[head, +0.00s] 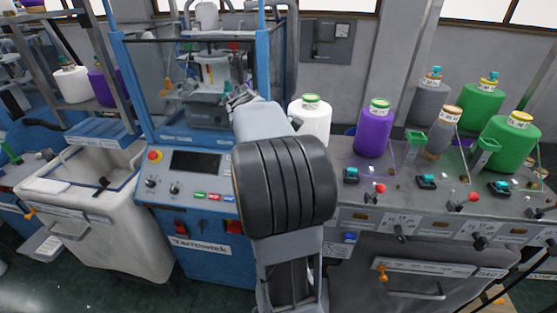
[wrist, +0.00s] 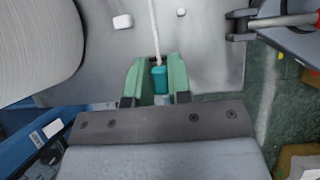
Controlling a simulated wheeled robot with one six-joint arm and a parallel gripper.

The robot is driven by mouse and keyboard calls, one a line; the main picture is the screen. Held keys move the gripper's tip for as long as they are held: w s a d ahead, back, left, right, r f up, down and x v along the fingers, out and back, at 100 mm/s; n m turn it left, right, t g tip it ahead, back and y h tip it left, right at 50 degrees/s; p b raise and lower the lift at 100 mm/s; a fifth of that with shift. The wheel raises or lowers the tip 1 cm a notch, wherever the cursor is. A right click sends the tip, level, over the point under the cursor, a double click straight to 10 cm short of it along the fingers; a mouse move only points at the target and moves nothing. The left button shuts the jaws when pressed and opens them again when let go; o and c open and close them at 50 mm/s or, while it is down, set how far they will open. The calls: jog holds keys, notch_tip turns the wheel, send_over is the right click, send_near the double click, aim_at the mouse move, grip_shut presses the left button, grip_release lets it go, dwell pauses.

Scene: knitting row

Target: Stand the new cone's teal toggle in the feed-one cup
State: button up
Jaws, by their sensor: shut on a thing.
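In the wrist view my gripper (wrist: 158,82) is shut on the teal toggle (wrist: 160,78), which sits between its green fingers. A pale yarn runs up from the toggle's top. Whether the toggle's lower end touches anything cannot be told. A large white cone (wrist: 38,45) stands left of the fingers; a white cone (head: 311,118) also shows in the head view, partly behind my arm. The feed-one cup cannot be made out; my arm covers that part of the bench in the head view, and my gripper itself is hidden there.
Teal toggles stand in dark holders (head: 426,181) along the grey bench (head: 345,205), near red-knobbed levers. Purple (head: 374,132), grey and green cones (head: 510,145) stand behind. A dark bracket (wrist: 240,24) and a rod (wrist: 283,21) lie right of the fingers.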

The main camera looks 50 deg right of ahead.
jog(key=shift+a+f, duration=0.15)
jog(key=shift+f, duration=0.5)
jog(key=o, duration=0.7)
jog(key=shift+f, duration=0.1)
jog(key=shift+w+r+p, duration=0.1)
jog(key=shift+r+p, duration=0.35)
jog(key=shift+r, duration=0.2)
jog(key=shift+o, duration=0.4)
jog(key=p+v, duration=0.3)
jog(key=v, duration=0.2)
jog(key=shift+r+p, duration=0.1)
jog(key=shift+p, duration=0.25)
jog(key=v, duration=0.3)
jog(key=shift+d, duration=0.25)
